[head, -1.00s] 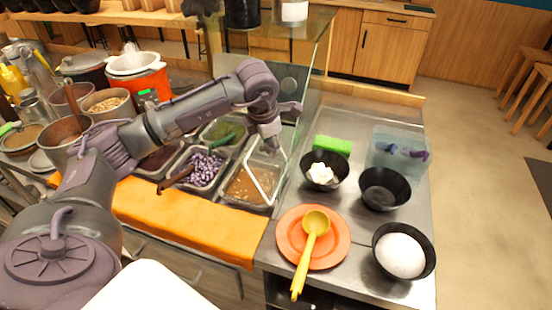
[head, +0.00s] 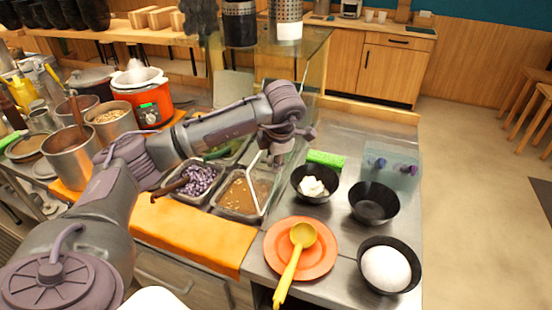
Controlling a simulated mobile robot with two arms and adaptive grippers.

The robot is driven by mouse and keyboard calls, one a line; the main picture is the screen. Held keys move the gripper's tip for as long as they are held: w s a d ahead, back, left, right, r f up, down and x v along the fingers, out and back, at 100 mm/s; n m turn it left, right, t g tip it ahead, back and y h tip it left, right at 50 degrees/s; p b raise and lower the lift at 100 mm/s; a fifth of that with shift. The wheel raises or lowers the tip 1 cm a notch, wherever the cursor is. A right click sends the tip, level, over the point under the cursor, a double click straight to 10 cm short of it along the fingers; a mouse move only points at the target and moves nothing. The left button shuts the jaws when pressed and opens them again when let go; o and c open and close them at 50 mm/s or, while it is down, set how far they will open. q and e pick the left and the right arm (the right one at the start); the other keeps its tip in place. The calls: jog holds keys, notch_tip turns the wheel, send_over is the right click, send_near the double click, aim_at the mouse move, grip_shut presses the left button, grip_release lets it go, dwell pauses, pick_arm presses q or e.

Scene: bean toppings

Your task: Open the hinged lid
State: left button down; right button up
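A thin frame with pale edges, which looks like the clear hinged lid (head: 254,192), stands tilted over the metal pan of brown topping (head: 236,197) in the head view. Its upper end reaches my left gripper (head: 279,156). The gripper is above the back right of that pan, at or touching the lid's upper end. Its fingertips are small and partly hidden, so I cannot tell whether they are open or shut on the lid. The lid's hinge is not clear. My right gripper is out of view.
A pan of purple cubes (head: 199,181) is to the left. On the right counter are a bowl with white pieces (head: 314,184), an empty black bowl (head: 374,204), an orange plate (head: 274,262) with a yellow ladle (head: 291,266), and a clear box (head: 404,177). Glass stands behind the arm.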

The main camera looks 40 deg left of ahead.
pick_arm(q)
jog(key=c, duration=1)
grip_release()
jog(key=shift+s+f, duration=0.35)
jog(key=shift+f, duration=0.15)
jog(key=shift+o, duration=1.1)
jog(key=shift+a, duration=0.2)
jog(key=shift+r, duration=0.15)
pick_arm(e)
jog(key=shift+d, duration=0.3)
pick_arm(q)
jog(key=shift+d+r, duration=0.1)
jog(key=shift+r, duration=0.1)
jog(key=shift+d+r, duration=0.1)
jog(key=shift+r, duration=0.25)
jog(key=v, duration=1.1)
jog(key=shift+f, duration=0.1)
